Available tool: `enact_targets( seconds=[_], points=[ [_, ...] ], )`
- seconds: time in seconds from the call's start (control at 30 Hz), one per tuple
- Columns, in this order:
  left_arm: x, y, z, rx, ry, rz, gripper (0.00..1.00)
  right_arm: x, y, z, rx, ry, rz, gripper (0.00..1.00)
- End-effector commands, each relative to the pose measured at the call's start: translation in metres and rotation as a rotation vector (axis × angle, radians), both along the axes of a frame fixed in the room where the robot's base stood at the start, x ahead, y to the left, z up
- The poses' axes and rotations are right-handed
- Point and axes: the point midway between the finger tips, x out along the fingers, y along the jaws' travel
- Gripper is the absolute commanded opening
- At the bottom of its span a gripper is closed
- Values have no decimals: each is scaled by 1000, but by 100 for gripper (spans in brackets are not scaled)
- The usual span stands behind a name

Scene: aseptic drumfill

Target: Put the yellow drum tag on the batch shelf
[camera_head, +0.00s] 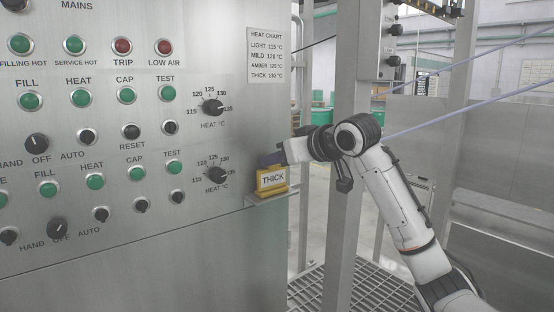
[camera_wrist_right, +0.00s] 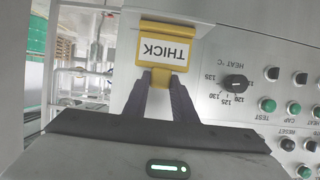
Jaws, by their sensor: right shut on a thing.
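The yellow drum tag (camera_head: 272,180), with a white label reading THICK, is at the right edge of the steel panel. It also shows upside down in the right wrist view (camera_wrist_right: 164,47). My right gripper (camera_head: 274,161) is shut on the tag's upper part, and in the right wrist view its dark fingertips (camera_wrist_right: 160,79) pinch the narrow yellow grip. The small steel batch shelf (camera_head: 262,201) juts from the panel directly under the tag. The tag is upright with its base at the shelf; I cannot tell a small gap from contact. My left gripper is not in view.
The steel control panel (camera_head: 120,235) carries lamps and knobs, with a HEAT dial (camera_head: 216,175) close left of the tag. A heat chart (camera_head: 266,55) is above. A steel post (camera_head: 345,225) stands right of the shelf, behind my right arm.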

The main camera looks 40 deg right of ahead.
Motion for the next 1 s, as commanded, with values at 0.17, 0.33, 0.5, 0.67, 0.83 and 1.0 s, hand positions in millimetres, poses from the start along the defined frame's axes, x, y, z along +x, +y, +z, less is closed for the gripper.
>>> enact_targets(
  seconds=[0.17, 0.33, 0.5, 0.67, 0.83, 1.0],
  points=[
    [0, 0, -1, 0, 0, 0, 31, 0, 0, -1, 0, 0, 0, 43],
    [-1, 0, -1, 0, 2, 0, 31, 0, 0, -1, 0, 0, 0, 43],
    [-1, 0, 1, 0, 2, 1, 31, -1, 0, 4, 0, -1, 0, 43],
    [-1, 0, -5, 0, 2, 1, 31, -22, 2, 11, -4, -4, -1, 43],
    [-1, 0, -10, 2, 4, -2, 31, -57, 6, 24, -5, -2, -1, 43],
    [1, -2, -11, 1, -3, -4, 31, -87, 9, 37, -4, -2, -2, 43]
  ],
)
